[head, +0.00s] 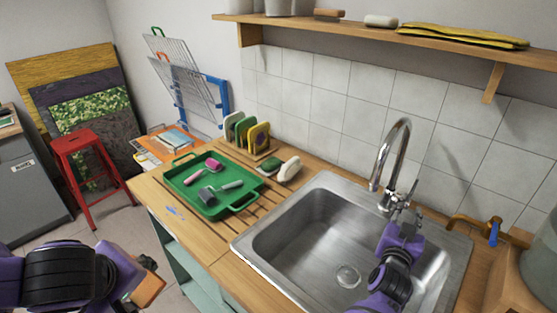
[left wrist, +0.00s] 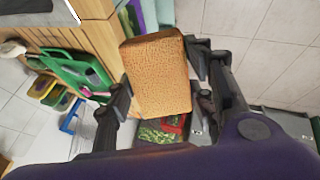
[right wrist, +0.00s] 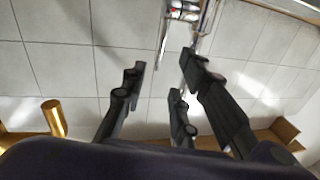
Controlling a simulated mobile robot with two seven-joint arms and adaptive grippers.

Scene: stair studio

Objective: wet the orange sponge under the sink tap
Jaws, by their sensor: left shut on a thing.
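The orange sponge (left wrist: 157,75) is a tan-orange block between the fingers of my left gripper (left wrist: 160,88), which is shut on it. In the head view the sponge (head: 148,291) shows at the bottom left, out in front of the counter and well away from the sink (head: 300,245). The chrome sink tap (head: 392,155) arches over the basin; no water shows from its spout. My right gripper (head: 404,218) is at the base of the tap, by its lever. In the right wrist view its fingers (right wrist: 158,88) are apart, with chrome tap parts (right wrist: 184,12) beyond; contact is unclear.
A brass tap (head: 470,222) is at the right. A red stool (head: 85,150) stands on the floor. The basin is clear.

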